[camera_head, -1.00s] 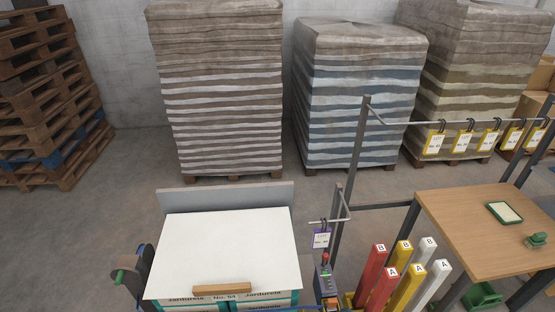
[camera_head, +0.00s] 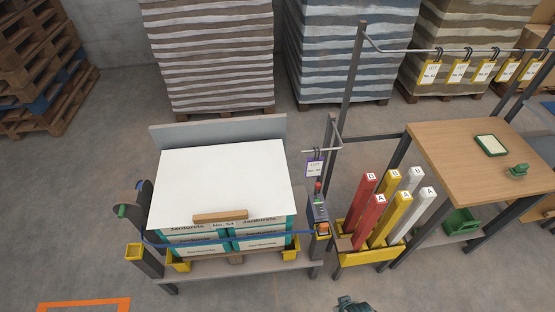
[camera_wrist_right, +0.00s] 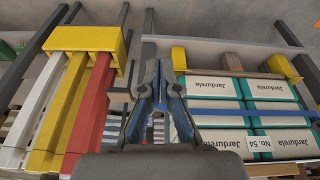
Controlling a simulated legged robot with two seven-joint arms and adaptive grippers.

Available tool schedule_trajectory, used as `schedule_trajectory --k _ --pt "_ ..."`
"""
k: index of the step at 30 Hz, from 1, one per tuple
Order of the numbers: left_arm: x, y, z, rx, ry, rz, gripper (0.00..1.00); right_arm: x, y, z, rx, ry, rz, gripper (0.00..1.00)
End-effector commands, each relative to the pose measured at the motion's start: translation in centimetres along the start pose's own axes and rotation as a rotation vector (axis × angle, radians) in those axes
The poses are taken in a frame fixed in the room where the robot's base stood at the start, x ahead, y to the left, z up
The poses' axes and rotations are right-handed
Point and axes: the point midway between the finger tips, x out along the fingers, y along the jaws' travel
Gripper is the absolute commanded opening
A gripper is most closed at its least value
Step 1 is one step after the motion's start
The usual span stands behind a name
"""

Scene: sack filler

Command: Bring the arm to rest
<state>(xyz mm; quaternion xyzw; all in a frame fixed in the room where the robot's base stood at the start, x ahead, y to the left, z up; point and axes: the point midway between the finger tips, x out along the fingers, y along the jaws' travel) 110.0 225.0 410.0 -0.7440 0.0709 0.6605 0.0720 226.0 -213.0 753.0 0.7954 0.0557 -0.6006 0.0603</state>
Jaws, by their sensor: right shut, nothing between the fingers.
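My right gripper (camera_head: 355,304) just shows at the bottom edge of the head view, in front of the sack station and above the floor. In the right wrist view its fingers (camera_wrist_right: 157,75) are together with nothing between them. They point at the gap between the coloured posts and the stacked sacks, touching neither as far as I can see. My left gripper is in neither view.
A station holds teal-and-white sacks (camera_head: 192,237) under a white sheet (camera_head: 222,180) with a wooden block (camera_head: 220,215). Red, yellow and white posts (camera_head: 397,215) stand in a yellow holder beside it. A wooden table (camera_head: 470,165) is at right.

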Motion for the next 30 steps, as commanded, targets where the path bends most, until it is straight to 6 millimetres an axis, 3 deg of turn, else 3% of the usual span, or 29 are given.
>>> schedule_trajectory --k 8,14,17,21,25,30 --pt "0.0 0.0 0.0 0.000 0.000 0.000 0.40 7.4 -0.4 1.4 -0.008 -0.033 -0.007 0.00" --pt "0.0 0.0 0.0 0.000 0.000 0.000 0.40 14.5 -0.8 4.3 -0.015 -0.066 -0.013 0.00" --pt "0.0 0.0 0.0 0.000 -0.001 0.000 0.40 19.2 -1.1 7.2 -0.019 -0.089 -0.016 0.00" --pt "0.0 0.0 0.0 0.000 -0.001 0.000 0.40 25.3 -1.4 13.0 -0.027 -0.124 -0.020 0.00" --pt "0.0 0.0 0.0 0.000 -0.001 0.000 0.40 28.3 -1.6 17.4 -0.033 -0.145 -0.023 0.00" --pt "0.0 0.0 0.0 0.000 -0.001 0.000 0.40 29.7 -1.6 20.2 -0.036 -0.155 -0.024 0.00"
